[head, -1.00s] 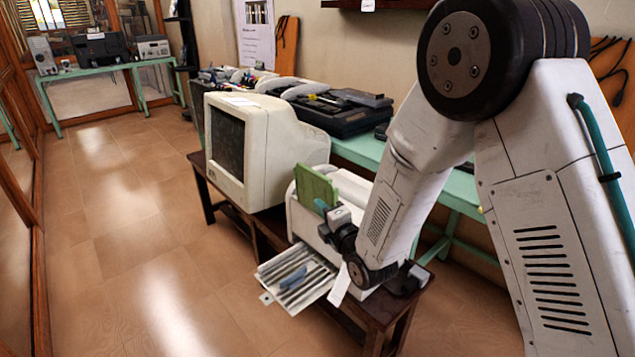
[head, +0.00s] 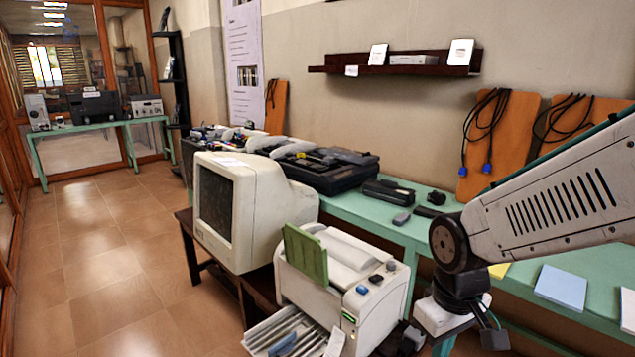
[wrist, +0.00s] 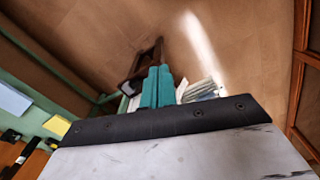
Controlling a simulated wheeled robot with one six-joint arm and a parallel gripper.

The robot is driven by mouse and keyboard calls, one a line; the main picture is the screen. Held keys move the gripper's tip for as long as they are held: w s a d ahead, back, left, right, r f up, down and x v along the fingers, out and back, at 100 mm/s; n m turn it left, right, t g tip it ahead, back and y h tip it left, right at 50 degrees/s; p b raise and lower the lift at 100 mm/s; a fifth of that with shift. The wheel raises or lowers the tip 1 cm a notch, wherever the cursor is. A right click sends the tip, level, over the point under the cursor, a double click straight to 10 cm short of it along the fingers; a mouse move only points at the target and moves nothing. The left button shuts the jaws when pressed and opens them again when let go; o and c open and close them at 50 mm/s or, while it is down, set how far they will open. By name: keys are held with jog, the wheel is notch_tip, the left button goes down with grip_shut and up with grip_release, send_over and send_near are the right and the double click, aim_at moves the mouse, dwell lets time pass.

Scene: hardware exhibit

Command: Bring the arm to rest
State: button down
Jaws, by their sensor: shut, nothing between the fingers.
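My gripper (head: 494,338) is at the lower right of the head view, to the right of the printer and apart from it. It is small and dark there. In the wrist view its two teal fingers (wrist: 157,87) are pressed together with nothing between them. My arm reaches in from the right edge, its last long link sloping down to the wrist, which is bent downward in front of the green table.
A white printer (head: 340,285) with a green upright panel and an open front tray stands beside a CRT monitor (head: 245,210) on a low dark table. A long green table (head: 415,230) runs behind. Clear tiled floor (head: 120,270) lies left.

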jog(key=s+d+r+m+t, duration=0.1)
jog(key=s+d+r+m, duration=0.3)
jog(key=s+r, duration=0.7)
jog(key=shift+s+d+r+m, duration=0.15)
jog(key=shift+s+d+m, duration=0.25)
jog(key=shift+s+d, duration=0.65)
